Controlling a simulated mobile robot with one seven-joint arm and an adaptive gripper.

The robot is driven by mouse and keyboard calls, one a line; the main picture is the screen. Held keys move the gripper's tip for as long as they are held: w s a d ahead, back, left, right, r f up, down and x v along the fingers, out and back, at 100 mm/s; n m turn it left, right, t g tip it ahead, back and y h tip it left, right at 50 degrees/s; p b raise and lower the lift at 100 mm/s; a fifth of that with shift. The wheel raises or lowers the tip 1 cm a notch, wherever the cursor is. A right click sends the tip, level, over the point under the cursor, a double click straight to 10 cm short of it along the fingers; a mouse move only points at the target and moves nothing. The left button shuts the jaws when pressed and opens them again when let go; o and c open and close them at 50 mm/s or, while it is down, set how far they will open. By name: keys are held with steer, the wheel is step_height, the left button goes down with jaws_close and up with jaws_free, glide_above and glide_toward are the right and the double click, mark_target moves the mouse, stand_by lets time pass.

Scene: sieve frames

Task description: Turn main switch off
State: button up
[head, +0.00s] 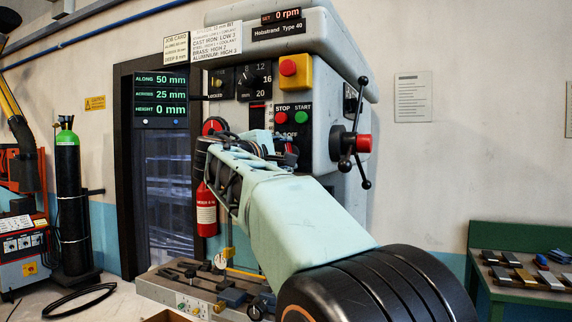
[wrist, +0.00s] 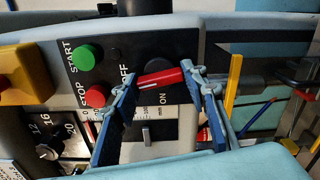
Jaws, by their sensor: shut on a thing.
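The main switch has a red bar handle (wrist: 160,78) on a dark round base, on the machine's black panel. In the wrist view the bar lies nearly level, one end near the word OFF; the word ON is below it. My gripper (wrist: 158,80) has its two blue fingers at either end of the bar and is shut on it. In the head view my gripper (head: 277,147) is at the lower part of the panel and hides most of the switch.
A red STOP button (wrist: 95,96) and green START button (wrist: 86,57) are close beside the switch. A red emergency button (head: 288,68) on a yellow box is above. A three-armed handle (head: 355,142) sticks out at right. A yellow bar (wrist: 232,84) stands beside my fingers.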

steer(key=shift+m+b, duration=0.65)
steer(key=shift+m, duration=0.45)
steer(key=o, duration=1.2)
steer(key=shift+c, duration=0.2)
steer(key=v, duration=1.2)
